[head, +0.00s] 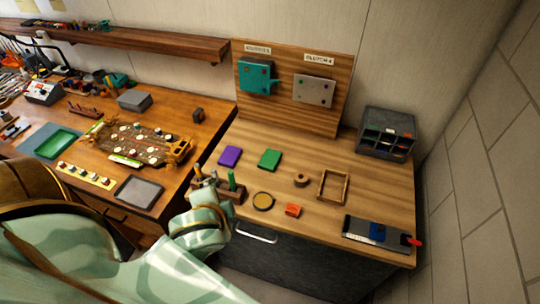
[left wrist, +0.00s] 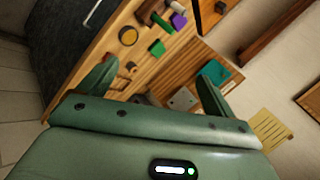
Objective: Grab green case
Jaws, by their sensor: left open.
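The green case (head: 269,159) is a small flat green block on the right wooden bench, right of a purple block (head: 229,155). The green case also shows in the left wrist view (left wrist: 157,48), beyond the fingers and apart from them. My left gripper (left wrist: 152,72) is open with nothing between its fingers. In the head view my left arm reaches to the front left corner of the right bench, left of and nearer than the case; its fingertips are hard to make out there. My right gripper is in neither view.
A dark tool holder (head: 231,190) stands between my left arm and the case. A round yellow-topped dish (head: 263,201), an orange piece (head: 293,210) and a wooden frame (head: 333,187) lie nearby. An upright wooden panel (head: 290,84) stands behind. A green tray (head: 60,143) is on the left bench.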

